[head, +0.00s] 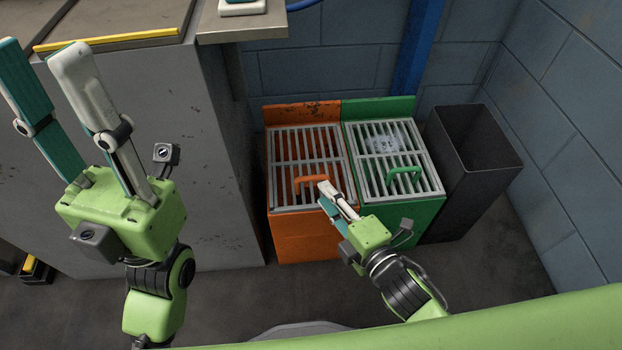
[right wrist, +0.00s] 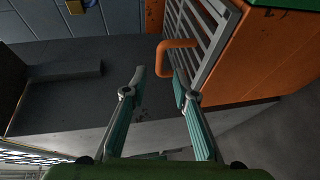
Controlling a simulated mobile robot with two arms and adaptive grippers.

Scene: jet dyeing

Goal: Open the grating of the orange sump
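The orange sump (head: 305,240) stands against the wall with its slatted metal grating (head: 305,148) lying shut on top. An orange loop handle (head: 309,181) rises from the grating's front part. In the right wrist view the handle (right wrist: 178,43) is just ahead of the fingertips, with its free end between them in the picture. My right gripper (head: 328,190) is at the sump's front right, beside the handle. The right wrist view shows its fingers (right wrist: 158,76) apart with nothing between them gripped. My left gripper (head: 40,48) is raised at the left, fingers apart and empty.
A green sump (head: 428,222) with a grating and green handle (head: 404,178) adjoins on the right. A tall dark bin (head: 482,150) stands beyond it. A large grey cabinet (head: 150,110) fills the left. The floor (head: 480,285) in front is clear.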

